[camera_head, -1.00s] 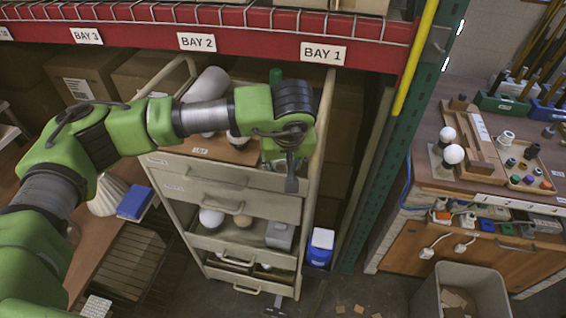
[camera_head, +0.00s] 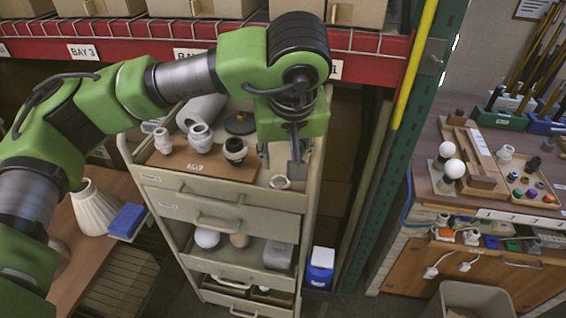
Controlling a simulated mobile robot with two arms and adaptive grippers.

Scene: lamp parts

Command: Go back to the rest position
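My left arm, green with grey and black joints, reaches in from the left and bends down over the top of the beige drawer cart (camera_head: 235,205). My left gripper (camera_head: 294,170) points down at the right side of the cart top. It shows edge-on, so whether its fingers are open or shut is unclear, and no held object is visible. A small pale ring-like part (camera_head: 281,182) lies on the cart top just beside the fingertips. My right gripper is not in view.
Lamp sockets (camera_head: 200,138) stand on a brown board on the cart. A lampshade (camera_head: 93,207) and blue box (camera_head: 127,220) are at left. The red shelf beam (camera_head: 375,66) crosses behind my arm. A workbench (camera_head: 440,190) with bulbs stands at right.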

